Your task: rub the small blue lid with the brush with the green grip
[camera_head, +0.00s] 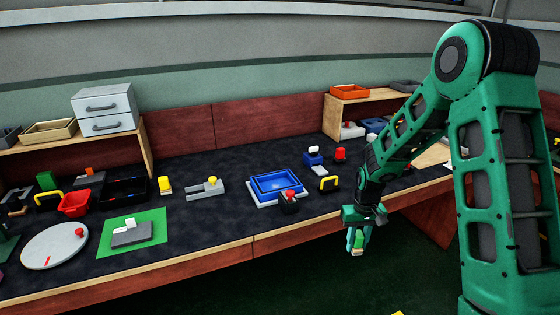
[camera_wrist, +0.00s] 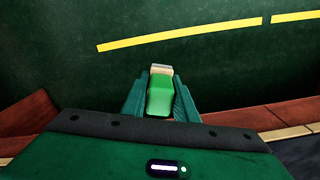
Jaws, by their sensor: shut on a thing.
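My gripper (camera_head: 358,238) is shut on the brush with the green grip (camera_wrist: 160,97). The brush hangs out in front of the table's front edge, over the dark floor. In the wrist view its green grip sits between the two fingers, with a pale end (camera_wrist: 161,68) beyond it. In the head view the brush is small and partly hidden by the fingers. I cannot pick out a small blue lid for certain. A blue tray (camera_head: 254,186) on a pale base and a small blue item with a white top (camera_head: 313,160) stand on the table, apart from my gripper.
A yellow-handled dark item (camera_head: 329,185) and a dark cup with a red top (camera_head: 289,203) stand near the blue tray. A white round plate (camera_head: 50,250) and a green mat (camera_head: 108,225) lie at left. Shelves with boxes stand at the back. Dark tabletop is clear in the middle.

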